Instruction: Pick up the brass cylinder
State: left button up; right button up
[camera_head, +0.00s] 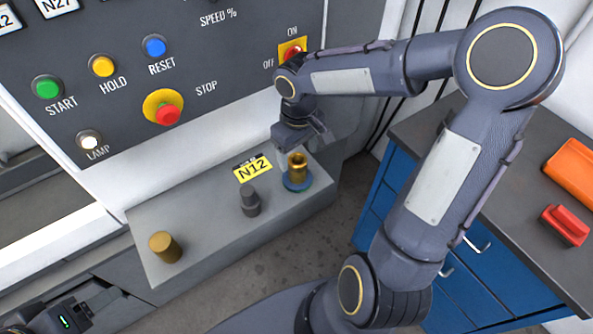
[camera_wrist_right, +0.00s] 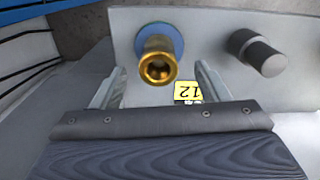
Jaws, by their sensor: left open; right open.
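A plain brass cylinder (camera_head: 165,247) stands upright at the left end of the grey ledge. A hollow, flanged brass piece (camera_head: 297,167) stands in a blue ring (camera_head: 298,183) near the ledge's right end. My right gripper (camera_head: 306,146) is open above that piece. In the right wrist view, the hollow brass piece (camera_wrist_right: 158,62) shows between and beyond the two spread fingers, with nothing held. My left gripper (camera_head: 100,300) is partly in view at the lower left corner, away from both brass things; its fingertips are hard to make out.
A dark grey knobbed peg (camera_head: 250,201) stands between the brass things, by a yellow N12 label (camera_head: 253,169). The button panel (camera_head: 120,120) rises behind the ledge. A blue cabinet (camera_head: 400,205) stands right, with an orange case (camera_head: 572,170) and a red object (camera_head: 565,226) on top.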

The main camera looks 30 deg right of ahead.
aim_at(298, 169)
jog(key=f, duration=0.7)
jog(key=shift+w+d+f, duration=0.1)
jog(key=shift+w+f, duration=0.1)
jog(key=shift+w, duration=0.05)
grip_shut()
